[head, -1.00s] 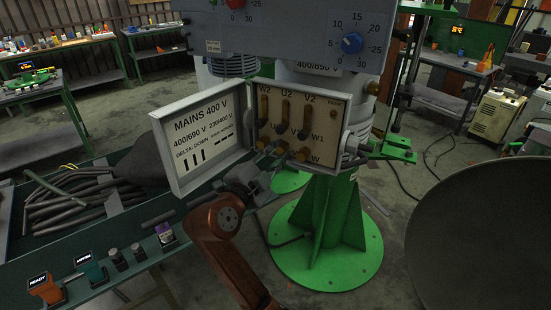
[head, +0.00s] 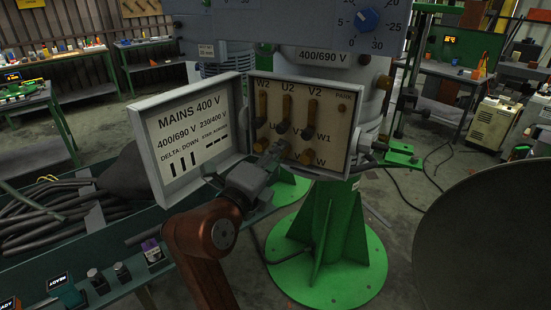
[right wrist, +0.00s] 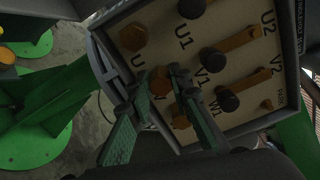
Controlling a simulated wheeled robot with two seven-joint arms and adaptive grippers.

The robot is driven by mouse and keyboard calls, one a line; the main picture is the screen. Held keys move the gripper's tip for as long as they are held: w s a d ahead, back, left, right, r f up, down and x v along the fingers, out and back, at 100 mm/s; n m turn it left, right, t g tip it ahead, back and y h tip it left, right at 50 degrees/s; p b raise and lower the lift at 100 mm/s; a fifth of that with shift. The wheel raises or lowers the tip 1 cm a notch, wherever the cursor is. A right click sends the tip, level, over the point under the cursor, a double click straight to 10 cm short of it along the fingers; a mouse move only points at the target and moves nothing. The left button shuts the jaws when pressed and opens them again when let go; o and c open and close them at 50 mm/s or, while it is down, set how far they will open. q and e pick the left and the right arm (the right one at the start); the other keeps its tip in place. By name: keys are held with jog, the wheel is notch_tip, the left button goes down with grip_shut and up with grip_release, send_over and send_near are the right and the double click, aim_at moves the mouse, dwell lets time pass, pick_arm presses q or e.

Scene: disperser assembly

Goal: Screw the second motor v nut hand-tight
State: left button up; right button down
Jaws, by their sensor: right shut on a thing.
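The open motor terminal box shows a cream terminal panel (head: 339,128) with labelled terminals and brass links (head: 313,110) ending in dark knobs. A row of brass nuts lies along its lower edge. My right gripper (head: 279,150) reaches up to this row from below left, and its jaws partly hide the middle of it. In the right wrist view its two fingers (right wrist: 160,80) are shut on the brass V nut (right wrist: 159,84), against the panel. The U nut (right wrist: 132,37) and W nut (right wrist: 181,122) sit on either side. My left gripper is not in view.
The box's open lid (head: 195,130) with its mains label stands just left of my right gripper. A green ribbed pedestal (head: 335,235) is below. A green bench (head: 95,240) with dark cables lies left. A large dark round surface (head: 490,230) fills the lower right.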

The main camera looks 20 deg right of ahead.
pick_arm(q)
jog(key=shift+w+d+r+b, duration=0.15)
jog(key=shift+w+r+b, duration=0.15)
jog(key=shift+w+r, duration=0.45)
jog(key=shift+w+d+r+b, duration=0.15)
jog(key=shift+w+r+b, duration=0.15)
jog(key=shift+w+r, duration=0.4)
pick_arm(e)
jog(key=shift+f+m, duration=0.15)
jog(key=shift+m, duration=1.15)
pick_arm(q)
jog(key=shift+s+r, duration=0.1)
pick_arm(e)
jog(key=c, duration=1.8)
grip_release()
jog(key=shift+o, duration=0.2)
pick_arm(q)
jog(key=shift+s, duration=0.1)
pick_arm(e)
jog(key=shift+s+a, duration=0.1)
jog(key=shift+s, duration=0.05)
jog(key=v, duration=1.1)
jog(key=shift+s+a, duration=0.25)
jog(key=shift+a, duration=0.05)
